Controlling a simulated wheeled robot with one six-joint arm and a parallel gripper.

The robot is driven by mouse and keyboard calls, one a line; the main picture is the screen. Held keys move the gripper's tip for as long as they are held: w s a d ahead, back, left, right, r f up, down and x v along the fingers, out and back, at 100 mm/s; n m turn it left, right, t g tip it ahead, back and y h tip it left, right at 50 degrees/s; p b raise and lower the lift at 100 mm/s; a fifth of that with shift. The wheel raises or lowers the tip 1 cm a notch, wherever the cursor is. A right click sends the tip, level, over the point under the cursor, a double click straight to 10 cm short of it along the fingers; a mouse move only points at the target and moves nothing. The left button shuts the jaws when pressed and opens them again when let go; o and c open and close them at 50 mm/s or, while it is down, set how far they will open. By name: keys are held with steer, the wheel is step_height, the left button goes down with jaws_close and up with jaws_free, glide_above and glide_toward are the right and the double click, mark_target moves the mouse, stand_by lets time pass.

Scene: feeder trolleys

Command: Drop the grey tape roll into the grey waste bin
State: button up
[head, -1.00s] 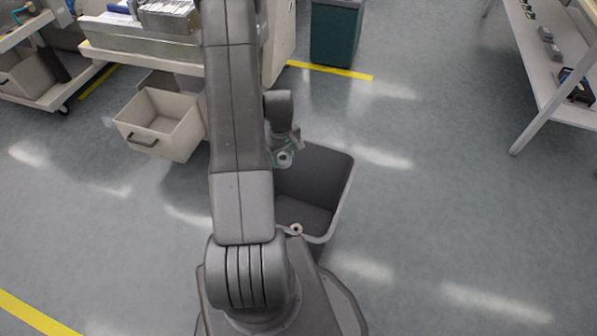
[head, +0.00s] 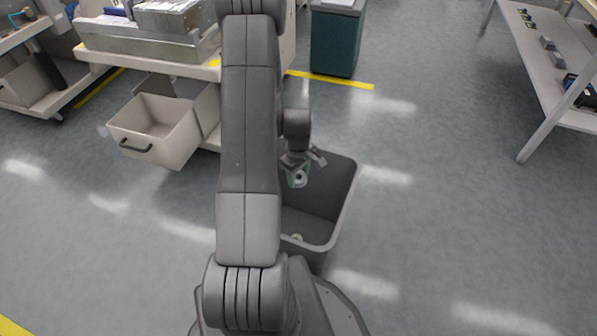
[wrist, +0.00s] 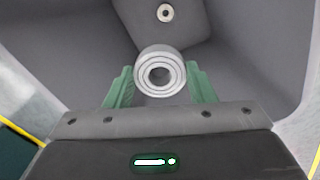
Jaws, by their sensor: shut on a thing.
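My gripper (head: 299,177) hangs over the open top of the grey waste bin (head: 336,180). In the wrist view its green fingers stand either side of the grey tape roll (wrist: 160,55), and it is shut on the roll. The roll's round face and hollow core point toward the camera. The bin's inner walls (wrist: 75,30) surround the roll in that view. A small pale ring (wrist: 166,12) lies inside the bin, below the held roll. In the head view this ring (head: 297,237) shows just inside the near rim, partly hidden.
A beige open drawer bin (head: 158,130) and a trolley with metal boxes (head: 150,38) stand to the left. A green bin (head: 335,42) stands behind a yellow floor line. A shelf rack (head: 548,75) is at the right. The floor between is clear.

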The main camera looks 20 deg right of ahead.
mark_target(298, 177)
steer(key=shift+f, duration=0.65)
steer(key=o, duration=1)
steer(key=shift+r, duration=0.1)
step_height(298, 177, up, 14)
steer(key=p, duration=0.3)
steer(key=shift+f, duration=0.25)
step_height(298, 177, down, 14)
steer(key=b, duration=0.3)
steer(key=shift+f+b, duration=0.2)
steer(key=shift+b, duration=0.15)
steer(key=shift+r+p, duration=1.4)
steer(key=shift+r, duration=0.9)
